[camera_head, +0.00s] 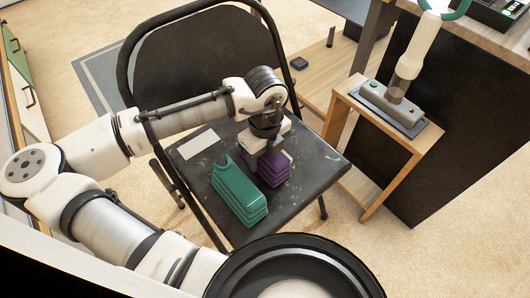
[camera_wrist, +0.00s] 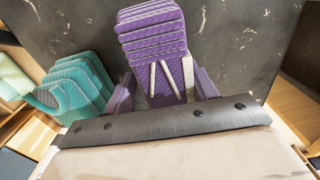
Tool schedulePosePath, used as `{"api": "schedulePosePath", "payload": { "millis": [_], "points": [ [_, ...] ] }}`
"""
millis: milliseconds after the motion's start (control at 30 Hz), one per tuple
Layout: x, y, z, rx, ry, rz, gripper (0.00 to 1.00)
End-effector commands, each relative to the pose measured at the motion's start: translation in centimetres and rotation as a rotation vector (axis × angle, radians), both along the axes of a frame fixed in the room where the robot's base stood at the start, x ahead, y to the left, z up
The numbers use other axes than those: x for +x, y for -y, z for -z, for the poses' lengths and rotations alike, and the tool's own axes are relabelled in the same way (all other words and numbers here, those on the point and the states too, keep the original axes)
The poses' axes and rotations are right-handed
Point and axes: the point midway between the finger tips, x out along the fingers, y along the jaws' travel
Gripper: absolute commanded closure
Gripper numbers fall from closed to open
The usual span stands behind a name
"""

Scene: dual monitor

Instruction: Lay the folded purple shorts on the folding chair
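The folded purple shorts (camera_head: 274,170) lie as a layered stack on the seat of the black folding chair (camera_head: 325,165). My gripper (camera_head: 266,146) points down right over their far end and touches or nearly touches them. In the wrist view the purple stack (camera_wrist: 152,40) extends outward from the gripper's dark front edge, with purple parts on both sides and pale strips across it. The fingertips cannot be made out clearly, so the grip on the shorts is unclear. The chair seat also shows in the wrist view (camera_wrist: 240,40).
A folded green stack (camera_head: 238,190) lies on the seat left of the purple shorts; it also shows in the wrist view (camera_wrist: 75,88). A flat pale rectangle (camera_head: 198,144) is on the seat's left. A small wooden table (camera_head: 412,140) with a lamp base stands to the right.

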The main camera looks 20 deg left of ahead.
Motion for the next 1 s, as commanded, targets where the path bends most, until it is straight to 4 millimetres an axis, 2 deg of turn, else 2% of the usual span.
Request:
{"api": "schedulePosePath", "payload": {
  "millis": [33,133,500,667,800,1000],
  "points": [
    [0.0,0.0,0.0,0.000,0.000,0.000,0.36],
    [0.0,0.0,0.0,0.000,0.000,0.000,0.23],
    [0.0,0.0,-0.5,0.002,0.001,0.000,0.22],
    [0.0,0.0,-3.3,-0.001,0.002,0.000,0.22],
    [0.1,0.0,-6.5,-0.002,0.002,0.000,0.22],
    [0.1,0.0,-10.3,-0.001,0.002,-0.001,0.22]
  ]
}}
